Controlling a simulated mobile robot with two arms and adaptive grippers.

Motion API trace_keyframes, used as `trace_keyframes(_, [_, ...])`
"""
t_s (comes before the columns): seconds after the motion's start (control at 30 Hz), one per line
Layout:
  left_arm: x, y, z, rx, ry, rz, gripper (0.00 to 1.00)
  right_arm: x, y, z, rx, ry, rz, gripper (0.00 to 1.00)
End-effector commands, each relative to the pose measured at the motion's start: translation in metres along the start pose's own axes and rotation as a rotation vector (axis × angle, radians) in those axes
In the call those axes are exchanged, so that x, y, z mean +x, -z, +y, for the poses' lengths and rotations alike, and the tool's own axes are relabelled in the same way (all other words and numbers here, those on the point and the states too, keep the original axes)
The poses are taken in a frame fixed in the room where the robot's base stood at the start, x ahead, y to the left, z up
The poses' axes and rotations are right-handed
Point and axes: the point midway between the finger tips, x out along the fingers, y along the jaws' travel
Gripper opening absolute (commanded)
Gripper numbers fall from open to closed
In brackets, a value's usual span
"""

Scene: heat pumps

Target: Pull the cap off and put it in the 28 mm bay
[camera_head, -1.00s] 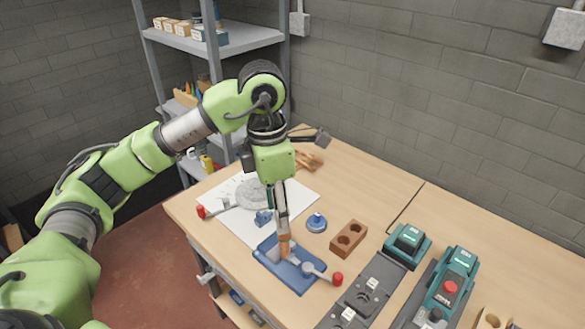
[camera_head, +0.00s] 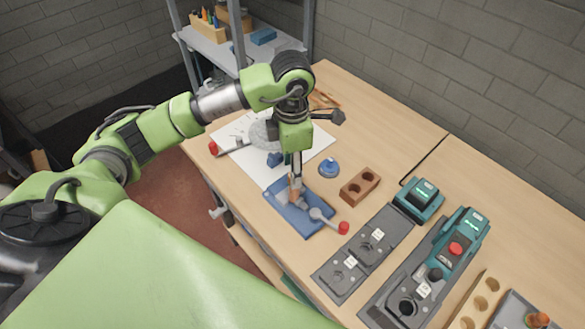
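My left gripper (camera_head: 296,180) points down at the blue clamp base (camera_head: 308,224) on the wooden bench. Its fingertips meet the top of a copper-brown piece (camera_head: 296,194) that stands at the base. The fingers are seen nearly edge-on, so I cannot tell whether they are shut on it. I cannot tell the cap apart from the rest of this piece. A dark panel with small white labels (camera_head: 364,253) lies to the right; the labels are too small to read, so I cannot pick out the 28 mm bay. My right gripper is not in view.
A red-tipped clamp handle (camera_head: 343,228) sticks out at the base's right. A blue round part (camera_head: 328,167) and a brown two-hole block (camera_head: 360,186) stand behind. Teal devices (camera_head: 419,199) and a wooden hole rack (camera_head: 474,302) are to the right.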

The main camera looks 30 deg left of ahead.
Motion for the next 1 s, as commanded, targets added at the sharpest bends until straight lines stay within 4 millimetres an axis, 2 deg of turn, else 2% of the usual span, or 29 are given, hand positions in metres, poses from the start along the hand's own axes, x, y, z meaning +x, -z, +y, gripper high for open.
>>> trace_keyframes(0.07, [0.009,0.0,-0.001,-0.001,0.004,0.002,0.42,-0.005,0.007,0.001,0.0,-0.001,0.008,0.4])
trace_keyframes(0.2, [0.021,-0.001,-0.001,0.001,0.002,0.0,0.42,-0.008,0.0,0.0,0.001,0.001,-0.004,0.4])
trace_keyframes(0.4, [0.026,0.0,0.0,0.0,0.0,0.0,0.42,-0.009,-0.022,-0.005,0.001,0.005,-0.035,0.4])
trace_keyframes(0.53, [0.026,0.0,0.0,0.0,0.0,0.0,0.42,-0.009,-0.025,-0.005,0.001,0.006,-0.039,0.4])
trace_keyframes(0.57, [0.026,0.0,0.0,0.0,0.001,0.0,0.39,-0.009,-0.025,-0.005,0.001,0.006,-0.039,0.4])
trace_keyframes(0.7, [0.026,0.0,0.0,0.0,0.001,0.0,0.03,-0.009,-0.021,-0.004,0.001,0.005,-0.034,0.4])
trace_keyframes(0.83, [0.026,0.0,0.0,0.0,0.001,0.0,0.02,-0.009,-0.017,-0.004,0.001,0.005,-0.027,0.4])
trace_keyframes(0.87, [0.026,-0.001,0.0,0.0,0.001,-0.001,0.14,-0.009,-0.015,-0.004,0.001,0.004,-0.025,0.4])
trace_keyframes(0.9, [0.026,-0.001,0.0,0.0,0.001,-0.001,0.04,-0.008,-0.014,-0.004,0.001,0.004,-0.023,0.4])
trace_keyframes(0.93, [0.026,-0.001,0.0,0.0,0.001,-0.001,0.0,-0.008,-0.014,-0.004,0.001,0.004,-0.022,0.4])
trace_keyframes(1.0, [0.026,-0.001,0.0,0.0,0.001,-0.001,0.0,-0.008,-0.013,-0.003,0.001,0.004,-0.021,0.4])
